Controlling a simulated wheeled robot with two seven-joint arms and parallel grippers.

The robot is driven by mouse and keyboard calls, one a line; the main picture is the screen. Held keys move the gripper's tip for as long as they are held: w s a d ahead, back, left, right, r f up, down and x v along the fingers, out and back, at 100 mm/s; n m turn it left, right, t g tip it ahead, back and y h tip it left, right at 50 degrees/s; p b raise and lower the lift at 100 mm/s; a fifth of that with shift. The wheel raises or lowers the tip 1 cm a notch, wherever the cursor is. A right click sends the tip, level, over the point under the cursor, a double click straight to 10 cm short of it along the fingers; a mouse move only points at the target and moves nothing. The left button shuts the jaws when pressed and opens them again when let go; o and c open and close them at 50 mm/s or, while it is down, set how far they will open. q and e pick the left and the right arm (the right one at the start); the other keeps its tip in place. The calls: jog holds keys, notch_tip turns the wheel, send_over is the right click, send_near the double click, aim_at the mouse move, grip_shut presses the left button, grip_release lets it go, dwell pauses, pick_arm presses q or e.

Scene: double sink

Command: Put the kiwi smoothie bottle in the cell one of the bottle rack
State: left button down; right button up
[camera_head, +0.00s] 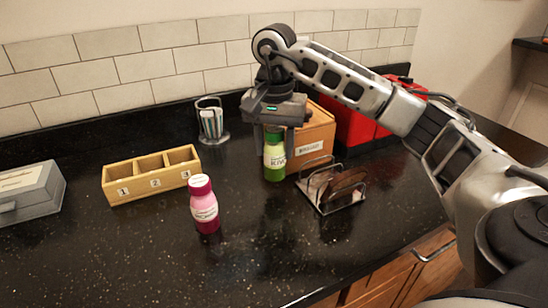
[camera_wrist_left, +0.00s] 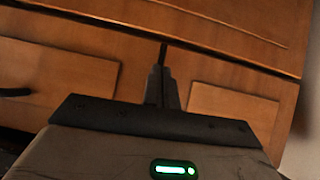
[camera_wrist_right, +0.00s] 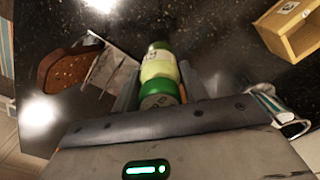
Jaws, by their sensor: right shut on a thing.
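The kiwi smoothie bottle (camera_head: 274,160) is green with a pale label and stands upright under my right gripper (camera_head: 273,124). My right gripper is shut on its upper part from above; the right wrist view shows the bottle (camera_wrist_right: 159,70) between the fingers. I cannot tell whether its base touches the counter. The wooden bottle rack (camera_head: 153,184) is left of the bottle, with three cells marked 1, 2 and 3 from the left; cell one (camera_head: 124,192) looks empty. My left gripper (camera_wrist_left: 163,75) is shut and empty in the left wrist view, before wooden cabinet fronts.
A pink bottle (camera_head: 204,205) stands on the black counter in front of the rack. A wire rack with brown slices (camera_head: 340,188) is right of the kiwi bottle. A glass (camera_head: 211,121), a wooden box (camera_head: 313,135) and a red box (camera_head: 357,125) stand behind. A grey box (camera_head: 30,192) is far left.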

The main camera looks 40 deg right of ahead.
aim_at(274, 159)
jog(key=shift+w+d+f+p, duration=0.1)
jog(key=shift+w+f+p, duration=0.1)
jog(key=shift+f, duration=0.7)
jog(key=shift+w+f+p, duration=0.1)
jog(key=shift+f+p, duration=0.05)
jog(key=shift+f, duration=0.75)
jog(key=shift+f, duration=0.1)
jog(key=shift+f, duration=0.15)
jog(key=o, duration=1.1)
